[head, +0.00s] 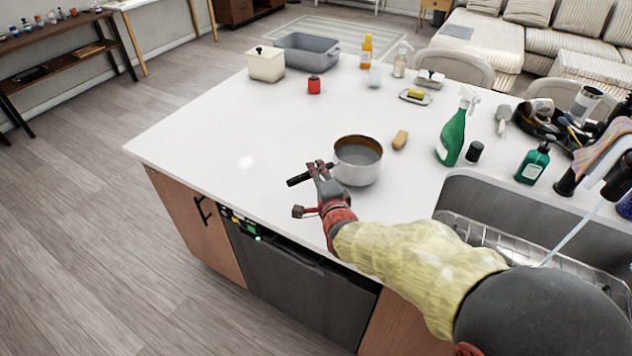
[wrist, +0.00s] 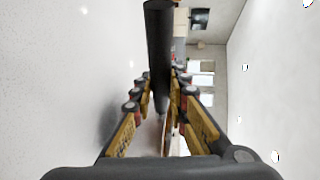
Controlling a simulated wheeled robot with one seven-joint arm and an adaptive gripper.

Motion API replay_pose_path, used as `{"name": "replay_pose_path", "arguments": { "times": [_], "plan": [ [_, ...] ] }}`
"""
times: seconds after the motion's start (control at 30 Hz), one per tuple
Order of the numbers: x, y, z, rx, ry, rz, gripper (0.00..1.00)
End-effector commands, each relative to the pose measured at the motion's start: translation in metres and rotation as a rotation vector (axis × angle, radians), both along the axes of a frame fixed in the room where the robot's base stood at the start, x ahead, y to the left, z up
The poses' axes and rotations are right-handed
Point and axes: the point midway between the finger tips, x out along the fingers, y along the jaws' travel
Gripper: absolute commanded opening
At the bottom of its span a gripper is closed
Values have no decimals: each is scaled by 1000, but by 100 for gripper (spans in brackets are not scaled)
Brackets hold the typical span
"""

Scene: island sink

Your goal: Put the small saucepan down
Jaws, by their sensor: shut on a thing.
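The small saucepan (head: 358,168) is a pale metal pan with a dark handle (head: 301,178). It is at the front part of the white island counter (head: 220,150) in the head view. It looks upright, and I cannot tell whether its base touches the counter. My gripper (head: 322,170) is shut on the handle, beside the pan's left side. In the wrist view the dark handle (wrist: 158,45) runs between the fingers of my gripper (wrist: 163,95). The pan's body does not clearly show in the wrist view.
The sink (head: 480,205) is at the right. The counter's left part is clear.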

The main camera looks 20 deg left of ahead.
Motion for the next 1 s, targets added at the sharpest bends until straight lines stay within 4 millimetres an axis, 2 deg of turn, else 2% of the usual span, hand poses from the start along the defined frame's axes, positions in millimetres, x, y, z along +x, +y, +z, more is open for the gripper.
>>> {"name": "replay_pose_path", "arguments": {
  "times": [0.23, 0.63, 0.67, 1.0],
  "plan": [
    [1, 2, -30, 0, -2, 0, 0],
    [1, 1, -33, 2, -4, 0, 0],
    [0, 1, -36, -1, 2, 0, 16],
    [0, 1, -35, -1, 2, 0, 34]
  ]
}}
